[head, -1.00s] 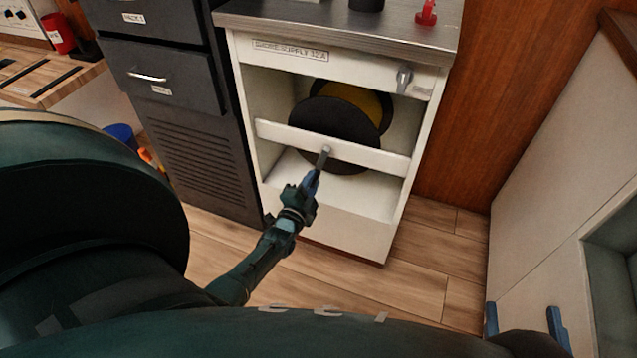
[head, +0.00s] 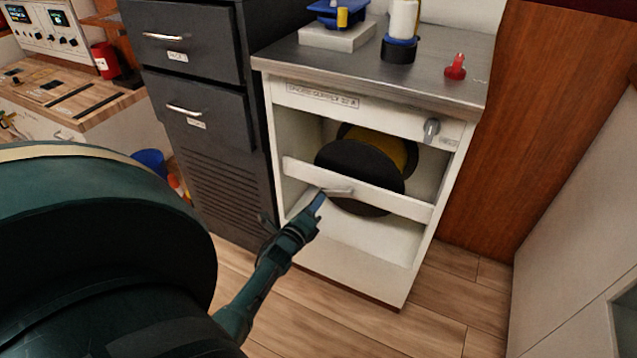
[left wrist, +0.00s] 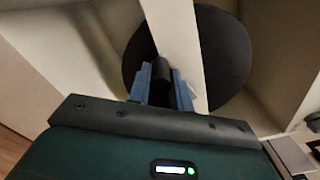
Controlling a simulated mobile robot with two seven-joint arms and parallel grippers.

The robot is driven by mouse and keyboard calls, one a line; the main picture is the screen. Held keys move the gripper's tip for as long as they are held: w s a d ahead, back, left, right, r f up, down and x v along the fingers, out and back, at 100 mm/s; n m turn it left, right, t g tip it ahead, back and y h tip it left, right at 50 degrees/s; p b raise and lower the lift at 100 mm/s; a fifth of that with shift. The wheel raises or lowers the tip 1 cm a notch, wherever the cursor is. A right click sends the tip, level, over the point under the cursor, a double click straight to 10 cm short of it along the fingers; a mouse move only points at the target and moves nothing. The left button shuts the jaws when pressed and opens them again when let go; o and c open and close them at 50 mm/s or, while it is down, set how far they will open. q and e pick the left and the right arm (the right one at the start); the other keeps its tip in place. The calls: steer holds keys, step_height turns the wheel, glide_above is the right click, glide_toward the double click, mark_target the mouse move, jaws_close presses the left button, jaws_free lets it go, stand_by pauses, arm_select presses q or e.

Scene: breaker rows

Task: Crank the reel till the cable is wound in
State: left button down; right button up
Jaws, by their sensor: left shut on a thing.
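The reel (head: 345,160) is a black disc with yellow cable (head: 391,146) behind it, inside an open-fronted white cabinet. A white bar (head: 400,203) runs across the cabinet front, before the reel. A grey crank (head: 341,190) shows at the bar. My left gripper (head: 318,202) is at the crank's left end. In the left wrist view, my left gripper's blue fingers (left wrist: 160,85) are shut on the dark crank handle (left wrist: 162,68), with the black reel disc (left wrist: 226,55) behind. My right gripper is not in view.
A grey knob (head: 431,129) is on the cabinet's upper right front. A red thing (head: 456,67) and a white-and-blue bottle (head: 401,30) stand on the metal top (head: 360,70). Dark drawers (head: 205,105) adjoin on the left. Floor (head: 460,290) shows clear at the right.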

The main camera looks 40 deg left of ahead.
arm_select(q)
steer(key=shift+a+r+m, duration=0.15)
steer(key=shift+r+m, duration=0.35)
steer(key=shift+m, duration=0.15)
steer(key=shift+a+r+m, duration=0.15)
steer(key=shift+r+m, duration=0.35)
steer(key=shift+m, duration=0.15)
steer(key=c, duration=1.3)
jaws_free()
steer(key=shift+o, duration=0.2)
steer(key=shift+s+f, duration=0.1)
